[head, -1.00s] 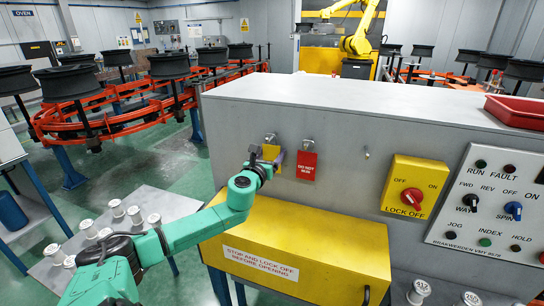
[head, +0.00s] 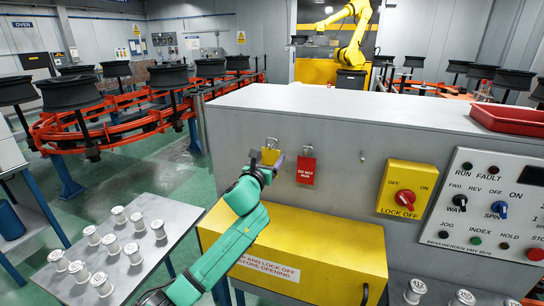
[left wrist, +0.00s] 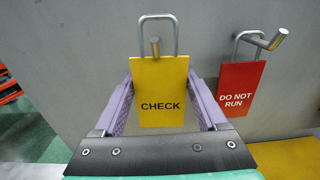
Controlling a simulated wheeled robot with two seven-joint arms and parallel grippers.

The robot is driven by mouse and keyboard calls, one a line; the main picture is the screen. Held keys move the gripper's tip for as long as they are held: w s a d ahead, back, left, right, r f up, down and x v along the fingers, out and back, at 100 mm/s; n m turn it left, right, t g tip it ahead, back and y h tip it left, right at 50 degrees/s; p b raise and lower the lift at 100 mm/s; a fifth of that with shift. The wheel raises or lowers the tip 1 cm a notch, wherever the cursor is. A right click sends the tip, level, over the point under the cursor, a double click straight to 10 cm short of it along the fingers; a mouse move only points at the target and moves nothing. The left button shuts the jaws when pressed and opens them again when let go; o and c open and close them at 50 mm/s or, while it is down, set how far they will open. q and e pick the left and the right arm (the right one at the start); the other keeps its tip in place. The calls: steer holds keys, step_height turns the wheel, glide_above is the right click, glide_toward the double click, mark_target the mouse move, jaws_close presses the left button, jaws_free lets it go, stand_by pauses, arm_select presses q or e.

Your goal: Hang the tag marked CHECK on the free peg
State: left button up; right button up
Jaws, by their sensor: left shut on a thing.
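The yellow CHECK tag (head: 269,157) is at the left peg on the grey panel. In the left wrist view the tag (left wrist: 162,92) is upright with its lettering facing me. Its wire loop (left wrist: 158,18) surrounds the peg tip (left wrist: 155,46); whether it rests on the peg I cannot tell. My left gripper (head: 272,168) is shut on the tag, with a purple finger at each side edge in the left wrist view (left wrist: 163,100). The bare peg (head: 363,157) sticks out farther right. My right gripper is not in view.
A red DO NOT RUN tag (head: 306,171) hangs on the peg between the CHECK tag and the bare peg. A yellow switch box (head: 407,189) is right of the bare peg. A yellow cover (head: 330,245) juts out below.

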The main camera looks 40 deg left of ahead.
arm_select(q)
steer(key=shift+s+d, duration=0.15)
steer(key=shift+s, duration=0.35)
steer(key=shift+v, duration=0.95)
steer(key=shift+p+v, duration=0.7)
steer(key=shift+v, duration=3.35)
steer(key=shift+r, duration=0.1)
